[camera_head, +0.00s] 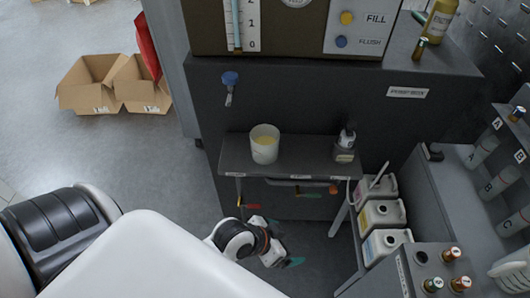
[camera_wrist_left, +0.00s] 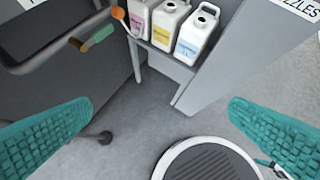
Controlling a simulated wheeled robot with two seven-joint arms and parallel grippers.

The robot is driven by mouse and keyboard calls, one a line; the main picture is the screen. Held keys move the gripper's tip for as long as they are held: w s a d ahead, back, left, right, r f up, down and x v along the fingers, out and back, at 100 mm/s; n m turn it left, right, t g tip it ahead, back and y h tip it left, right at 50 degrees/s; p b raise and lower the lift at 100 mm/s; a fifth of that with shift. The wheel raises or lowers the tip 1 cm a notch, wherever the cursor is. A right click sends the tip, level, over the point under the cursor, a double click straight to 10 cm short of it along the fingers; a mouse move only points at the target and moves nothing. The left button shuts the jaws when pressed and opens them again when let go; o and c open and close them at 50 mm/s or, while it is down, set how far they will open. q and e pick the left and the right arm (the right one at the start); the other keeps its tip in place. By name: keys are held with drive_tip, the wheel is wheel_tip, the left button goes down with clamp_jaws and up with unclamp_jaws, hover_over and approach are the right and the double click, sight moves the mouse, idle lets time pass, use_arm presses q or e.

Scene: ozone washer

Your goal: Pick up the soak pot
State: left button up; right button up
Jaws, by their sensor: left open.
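A whitish pot (camera_head: 264,148) with yellowish contents stands upright on the small grey shelf (camera_head: 300,165) in the head view; I take it to be the soak pot. My left gripper (camera_head: 274,241) is below and in front of the shelf, apart from the pot. In the left wrist view its two teal fingers stand wide apart with nothing between them (camera_wrist_left: 160,135). The pot does not show in the left wrist view. My right gripper is in neither view.
A dark bottle (camera_head: 345,143) stands on the shelf, right of the pot. A rail with coloured handles runs under the shelf's front. A blue-knobbed tap (camera_head: 230,83) hangs above left. Several white jugs (camera_head: 382,213) stand lower right. Cardboard boxes (camera_head: 112,84) lie on open floor at left.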

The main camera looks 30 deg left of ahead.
use_arm(q)
drive_tip(key=w+d+r+t+h, duration=0.4)
drive_tip(key=w+r+t, duration=0.55)
drive_tip(key=r, duration=0.25)
drive_tip(key=n+g+y, duration=0.1)
drive_tip(key=n+y, duration=1)
drive_tip(key=y, duration=0.6)
approach(265, 137)
drive_tip(key=b+x, duration=0.1)
drive_tip(key=x, duration=0.5)
drive_tip(key=shift+w+d+f, duration=0.1)
drive_tip(key=shift+f, duration=0.1)
drive_tip(key=c, duration=1.1)
drive_tip(key=shift+r, duration=0.2)
drive_tip(key=shift+c, duration=0.2)
